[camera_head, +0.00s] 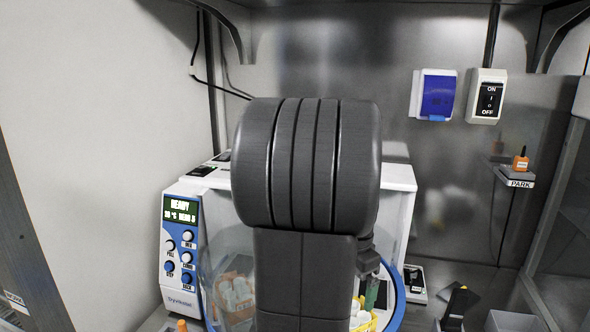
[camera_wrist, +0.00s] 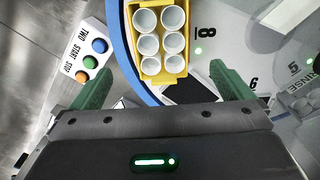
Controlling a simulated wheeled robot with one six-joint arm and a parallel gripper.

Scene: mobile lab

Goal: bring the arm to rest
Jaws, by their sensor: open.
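My gripper (camera_wrist: 160,72) is open in the wrist view, its two green fingers spread wide with nothing held between them. A yellow rack (camera_wrist: 186,73) of white cups lies ahead, beyond the gap between the fingers. In the head view my dark arm stands upright in the middle and hides much of the machine. Only a bit of a green finger shows there, low at the right of the arm; the rest of the gripper is hidden.
A white machine (camera_head: 183,285) with a READY display stands behind my arm. A blue rim (camera_wrist: 122,50) edges a numbered disc. A button panel (camera_wrist: 86,50) lies left of it. A PARK shelf (camera_head: 518,183) bears an orange bottle (camera_head: 521,160). Switches (camera_head: 487,97) hang on the back wall.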

